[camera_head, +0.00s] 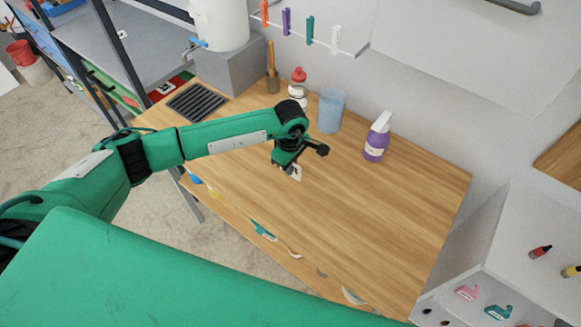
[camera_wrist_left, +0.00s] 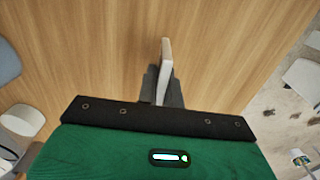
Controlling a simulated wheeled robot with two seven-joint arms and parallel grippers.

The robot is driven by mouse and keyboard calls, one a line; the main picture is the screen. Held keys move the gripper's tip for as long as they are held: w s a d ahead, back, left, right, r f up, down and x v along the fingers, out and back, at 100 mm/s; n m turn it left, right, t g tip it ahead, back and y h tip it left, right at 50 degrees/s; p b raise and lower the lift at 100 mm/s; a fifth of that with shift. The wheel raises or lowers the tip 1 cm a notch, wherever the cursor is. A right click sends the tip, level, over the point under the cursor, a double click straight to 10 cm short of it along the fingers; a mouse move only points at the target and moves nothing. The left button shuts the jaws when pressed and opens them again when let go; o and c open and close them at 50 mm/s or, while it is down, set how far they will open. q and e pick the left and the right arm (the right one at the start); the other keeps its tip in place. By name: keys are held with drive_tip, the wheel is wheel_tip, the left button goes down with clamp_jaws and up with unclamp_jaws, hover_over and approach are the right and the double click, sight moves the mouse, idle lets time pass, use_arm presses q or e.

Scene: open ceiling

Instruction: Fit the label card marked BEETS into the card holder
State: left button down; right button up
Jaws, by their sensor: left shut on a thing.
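My left gripper (camera_head: 291,163) is over the middle of the wooden table, shut on a white card (camera_head: 296,174). The card hangs below the fingers with a dark mark on its face, too small to read as BEETS. In the left wrist view the card (camera_wrist_left: 166,54) shows nearly edge-on between the dark fingertips (camera_wrist_left: 162,84), with wood behind it. I cannot pick out the card holder for certain. A white patch with a dark mark (camera_head: 166,88) shows on the red shelf edge at the left. My right gripper is not in view.
On the wooden table (camera_head: 370,215), a purple spray bottle (camera_head: 376,142), a bluish cup (camera_head: 331,110) and a red-topped bottle (camera_head: 298,88) stand at the back. A dark drain grate (camera_head: 197,102) lies at the left. The table's right side is clear.

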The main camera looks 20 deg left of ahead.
use_arm(q)
drive_tip(key=shift+r, duration=0.1)
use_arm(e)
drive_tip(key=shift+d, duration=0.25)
use_arm(q)
drive_tip(key=shift+w+r+b, duration=0.1)
drive_tip(key=shift+r+b, duration=0.2)
drive_tip(key=shift+r, duration=0.3)
wheel_tip(320, 180, up, 17)
drive_tip(key=b, duration=0.5)
drive_tip(key=s+a+f+m, duration=0.3)
drive_tip(key=s+m, duration=0.4)
drive_tip(key=m, duration=0.7)
drive_tip(key=shift+a, duration=0.9)
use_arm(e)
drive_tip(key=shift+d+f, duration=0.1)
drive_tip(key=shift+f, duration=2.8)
use_arm(q)
drive_tip(key=shift+f, duration=0.1)
